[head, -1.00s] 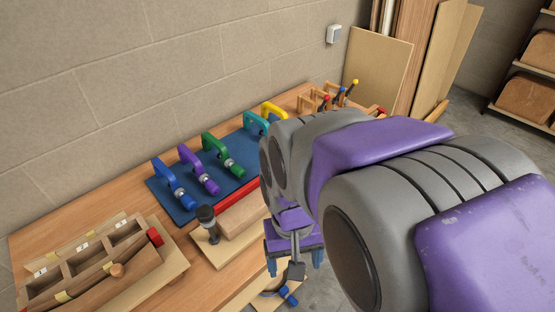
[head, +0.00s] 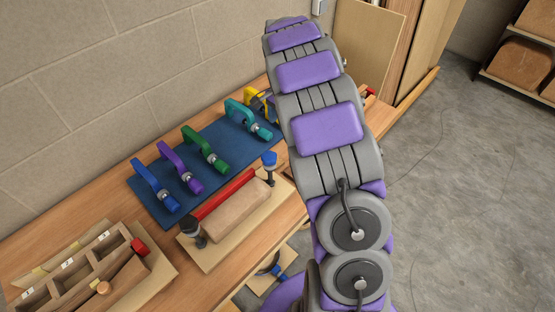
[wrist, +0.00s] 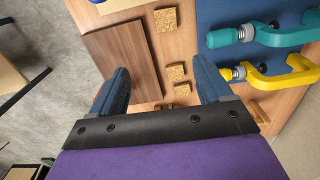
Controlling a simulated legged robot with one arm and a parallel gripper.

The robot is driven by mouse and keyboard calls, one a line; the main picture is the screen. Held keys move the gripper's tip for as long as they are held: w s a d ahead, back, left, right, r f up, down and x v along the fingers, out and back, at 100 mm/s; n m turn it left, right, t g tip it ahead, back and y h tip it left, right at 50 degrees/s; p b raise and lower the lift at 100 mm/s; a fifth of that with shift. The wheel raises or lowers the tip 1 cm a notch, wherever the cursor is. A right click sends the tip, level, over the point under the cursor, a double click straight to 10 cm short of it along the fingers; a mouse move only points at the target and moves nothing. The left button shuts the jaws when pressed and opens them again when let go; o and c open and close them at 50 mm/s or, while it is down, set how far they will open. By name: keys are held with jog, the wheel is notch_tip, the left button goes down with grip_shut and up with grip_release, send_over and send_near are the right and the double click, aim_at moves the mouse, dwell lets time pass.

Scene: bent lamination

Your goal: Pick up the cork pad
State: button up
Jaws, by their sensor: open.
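Several small speckled cork pads show in the wrist view on the wooden bench. One cork pad (wrist: 166,20) lies at the top, beside a dark wooden board. Another cork pad (wrist: 176,73) lies between my fingers in the picture, and a smaller-looking cork pad (wrist: 182,89) is just below it. A further piece near my gripper's base is partly hidden. My gripper (wrist: 160,68) is open, with its two blue fingers spread above the bench and nothing between them in its grasp. In the head view my arm hides the gripper and the pads.
The dark board (wrist: 120,52) lies close to my left finger. Teal (wrist: 245,34) and yellow (wrist: 270,76) clamps are to the right. In the head view, clamps rest on a blue mat (head: 216,150), near a clamped wood block (head: 236,214) and divided tray (head: 85,272).

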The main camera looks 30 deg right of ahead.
jog(key=b, duration=0.3)
send_over(279, 159)
jog(key=d, duration=0.1)
notch_tip(279, 159, down, 13)
jog(key=shift+r, duration=0.15)
jog(key=shift+a+f, duration=0.2)
jog(key=shift+a, duration=0.05)
jog(key=shift+s+a+f, duration=0.1)
jog(key=shift+a+f, duration=0.45)
jog(key=shift+a, duration=0.15)
notch_tip(279, 159, down, 4)
jog(key=shift+r+b, duration=0.2)
jog(key=shift+b, duration=0.6)
jog(key=shift+d+f, duration=0.2)
jog(key=shift+d, duration=0.5)
jog(key=shift+a+r, duration=0.15)
jog(key=shift+a, duration=0.45)
jog(key=c, duration=0.8)
jog(key=shift+d, duration=0.2)
jog(key=shift+c, duration=1.3)
jog(key=shift+d, duration=0.2)
jog(key=shift+c, duration=0.3)
